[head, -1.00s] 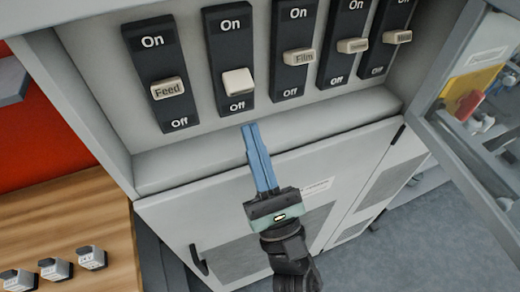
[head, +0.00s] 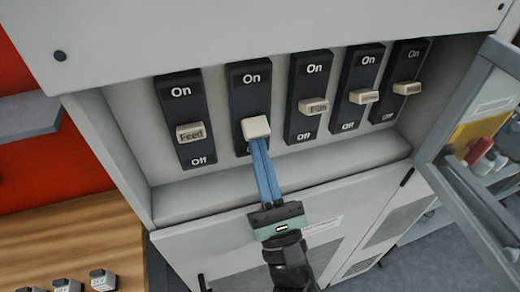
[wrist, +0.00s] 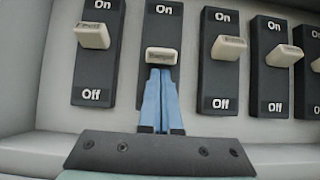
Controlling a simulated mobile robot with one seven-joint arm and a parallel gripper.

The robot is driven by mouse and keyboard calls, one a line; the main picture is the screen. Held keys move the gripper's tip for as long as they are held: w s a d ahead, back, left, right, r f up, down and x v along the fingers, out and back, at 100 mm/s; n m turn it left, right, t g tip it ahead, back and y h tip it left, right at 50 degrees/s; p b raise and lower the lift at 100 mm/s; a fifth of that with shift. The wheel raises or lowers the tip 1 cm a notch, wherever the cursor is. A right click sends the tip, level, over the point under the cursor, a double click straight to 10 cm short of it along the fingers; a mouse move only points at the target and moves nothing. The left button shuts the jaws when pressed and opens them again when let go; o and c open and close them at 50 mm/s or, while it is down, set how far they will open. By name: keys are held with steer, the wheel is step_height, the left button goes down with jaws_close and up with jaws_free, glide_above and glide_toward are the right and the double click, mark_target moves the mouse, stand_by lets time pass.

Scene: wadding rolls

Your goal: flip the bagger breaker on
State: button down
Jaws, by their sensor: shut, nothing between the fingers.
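The second breaker from the left has a cream lever (head: 256,127) on a black plate marked On at top; it also shows in the wrist view (wrist: 161,56). I take it for the bagger breaker, though its small label is hard to read. The lever sits lower than its neighbours and tilts down, towards Off. My gripper (head: 258,143) is shut and empty, its blue fingertips right under the lever. In the wrist view the fingertips (wrist: 158,72) reach the lever's underside; whether they touch is unclear. They hide the Off mark there.
The Feed breaker (head: 190,132) is to the left; the Film breaker (head: 312,106) and two more are to the right. A ledge (head: 300,175) runs below the row. An open cabinet door (head: 455,170) stands at the right.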

mark_target(259, 138)
steer(key=shift+s+d+r+g+h+p, duration=0.1)
steer(key=shift+s+r+g+h+p, duration=0.3)
steer(key=shift+p, duration=0.85)
steer(key=shift+r+g+y+p, duration=0.15)
steer(key=shift+g+p, duration=0.45)
steer(key=shift+p, duration=0.65)
steer(key=shift+r+p, duration=0.15)
steer(key=shift+p, duration=0.15)
steer(key=p, duration=0.1)
steer(key=r+g+p, duration=0.1)
steer(key=p, duration=0.1)
steer(key=shift+s+h+p, duration=0.25)
steer(key=shift+p, duration=0.05)
steer(key=g+p, duration=0.1)
steer(key=p, duration=0.1)
steer(key=r+g+p, duration=0.1)
steer(key=p, duration=0.2)
steer(key=shift+s+d+h, duration=0.15)
steer(key=shift+s+h, duration=0.1)
steer(key=shift+h, duration=0.05)
steer(key=shift+p, duration=0.3)
steer(key=shift+s+d, duration=0.1)
steer(key=shift+f, duration=0.15)
